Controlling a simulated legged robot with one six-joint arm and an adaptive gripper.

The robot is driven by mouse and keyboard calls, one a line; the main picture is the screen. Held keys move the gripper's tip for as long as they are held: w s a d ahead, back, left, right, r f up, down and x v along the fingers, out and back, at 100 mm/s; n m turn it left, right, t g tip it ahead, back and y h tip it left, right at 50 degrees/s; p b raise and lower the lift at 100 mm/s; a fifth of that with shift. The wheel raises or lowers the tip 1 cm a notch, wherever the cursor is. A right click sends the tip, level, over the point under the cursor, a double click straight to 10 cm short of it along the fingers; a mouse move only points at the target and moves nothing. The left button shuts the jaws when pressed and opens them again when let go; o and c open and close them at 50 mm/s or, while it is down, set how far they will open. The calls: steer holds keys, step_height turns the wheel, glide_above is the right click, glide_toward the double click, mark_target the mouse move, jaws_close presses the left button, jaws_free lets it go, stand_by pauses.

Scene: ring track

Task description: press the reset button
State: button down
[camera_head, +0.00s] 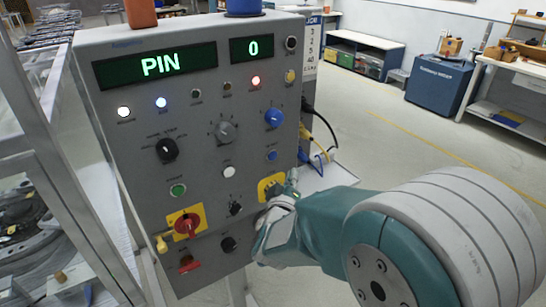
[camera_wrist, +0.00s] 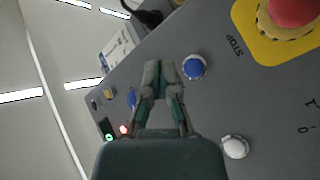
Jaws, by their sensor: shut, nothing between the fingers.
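The grey control panel (camera_head: 130,110) stands in front of me with several buttons and knobs. A small blue button (camera_head: 272,155) sits at its right side, below a blue knob (camera_head: 273,117); its label is too small to read, so I cannot confirm it is reset. In the wrist view the blue button (camera_wrist: 194,67) is just right of my fingertips, apart from them in the picture. My gripper (camera_wrist: 158,70) is shut and empty, pointing along the panel face. In the head view my gripper (camera_head: 291,180) is below and right of the blue button; whether it touches the panel cannot be told.
A red stop button (camera_wrist: 292,10) on a yellow plate (camera_wrist: 262,42) is close by. A white button (camera_wrist: 235,147) is also near. Cables (camera_head: 322,140) hang at the panel's right side. A red switch (camera_head: 187,223) sits lower left. Open floor lies to the right.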

mark_target(277, 154)
steer(key=shift+w+a, duration=0.55)
steer(key=shift+w, duration=0.25)
steer(key=shift+w+a, duration=0.55)
steer(key=shift+w, duration=0.25)
steer(key=shift+w+a, duration=0.55)
steer(key=shift+w, duration=0.25)
steer(key=shift+w+a+r, duration=0.1)
steer(key=shift+w+a, duration=0.05)
steer(key=shift+w, duration=0.15)
steer(key=shift+w+a, duration=0.25)
steer(key=shift+w, duration=0.1)
stand_by(0.6)
steer(key=shift+s+d, duration=0.5)
steer(key=shift+s, duration=0.2)
steer(key=shift+s, duration=0.1)
steer(key=s+d, duration=0.1)
steer(key=s, duration=0.1)
steer(key=s+d, duration=0.1)
steer(key=s, duration=0.1)
steer(key=shift+d, duration=0.4)
